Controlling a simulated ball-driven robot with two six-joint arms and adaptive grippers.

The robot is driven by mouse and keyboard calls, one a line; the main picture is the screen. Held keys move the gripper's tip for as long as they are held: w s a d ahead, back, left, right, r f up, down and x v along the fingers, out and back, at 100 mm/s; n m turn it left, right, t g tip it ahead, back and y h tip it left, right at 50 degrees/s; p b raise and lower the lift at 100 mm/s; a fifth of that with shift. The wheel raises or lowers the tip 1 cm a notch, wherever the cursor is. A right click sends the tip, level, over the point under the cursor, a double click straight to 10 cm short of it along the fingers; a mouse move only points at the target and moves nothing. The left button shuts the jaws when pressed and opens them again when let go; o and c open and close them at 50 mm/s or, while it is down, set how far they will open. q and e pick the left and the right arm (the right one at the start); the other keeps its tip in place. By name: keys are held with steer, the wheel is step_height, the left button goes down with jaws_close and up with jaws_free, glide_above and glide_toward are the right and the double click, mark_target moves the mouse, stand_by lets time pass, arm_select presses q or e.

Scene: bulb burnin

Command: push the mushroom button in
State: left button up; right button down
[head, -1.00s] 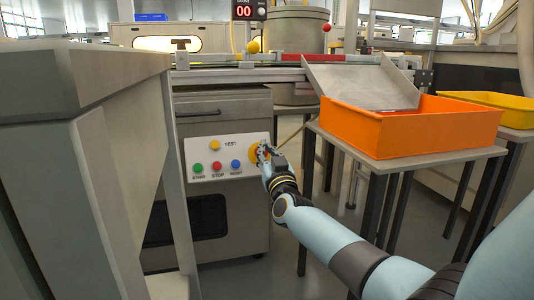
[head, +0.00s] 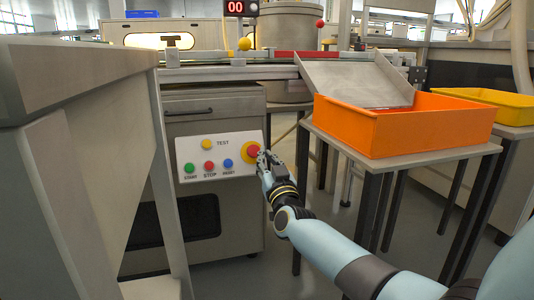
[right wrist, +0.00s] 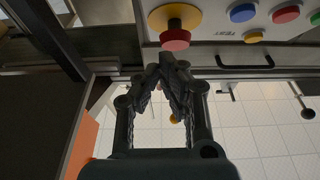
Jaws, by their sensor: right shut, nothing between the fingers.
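The mushroom button is a red cap on a yellow disc (head: 252,149) at the right end of the white control panel (head: 187,150). In the right wrist view the red cap (right wrist: 175,40) stands out from its yellow disc. My right gripper (head: 263,157) is shut and empty, just right of and below the button, overlapping its edge in the head view. In the right wrist view the closed fingertips (right wrist: 168,60) lie just below the cap in the picture, and I cannot tell whether they touch it. My left gripper is not in view.
The panel also carries a yellow TEST button (head: 207,144), a green START button (head: 190,168), a red STOP button (head: 209,166) and a blue button (head: 228,163). An orange bin (head: 405,130) on a stand (head: 400,162) is to the right. A grey bench (head: 70,75) is at left.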

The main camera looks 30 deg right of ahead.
steer(key=s, duration=0.6)
steer(key=shift+a+f, duration=0.35)
steer(key=shift+f, duration=0.05)
steer(key=shift+a, duration=0.1)
